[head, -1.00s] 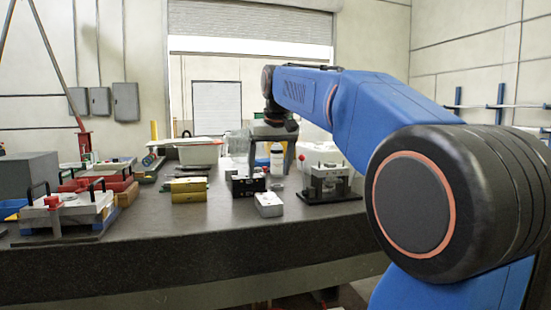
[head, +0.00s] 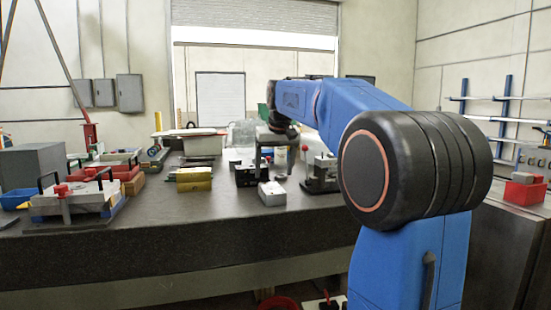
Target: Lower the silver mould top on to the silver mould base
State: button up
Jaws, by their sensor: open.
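A small silver block (head: 271,194) with dark holes on top lies near the front of the dark bench; it looks like one half of the silver mould. A second silver piece (head: 322,172), on a dark plate, stands to its right, partly hidden by my arm. I cannot tell for certain which is the top and which the base. My gripper (head: 276,160) hangs over the bench behind the silver block, pointing down. Its jaws are open and spread wide. A pale bottle shows between them; I cannot tell whether it is behind them.
A black block (head: 248,176) and a yellow mould (head: 193,179) stand left of the silver block. A white tray (head: 196,145) is behind. A handled fixture (head: 75,199) with a red clamp sits far left. The bench (head: 150,225) front is clear.

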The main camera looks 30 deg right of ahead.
aim_at(272, 187)
jog(key=x, duration=0.8)
jog(key=shift+w+f, duration=0.15)
jog(key=shift+f, duration=0.25)
jog(key=shift+r, duration=0.1)
grip_shut()
jog(key=shift+r, duration=0.55)
jog(key=shift+r, duration=0.4)
jog(key=shift+r, duration=0.3)
jog(key=shift+r, duration=0.25)
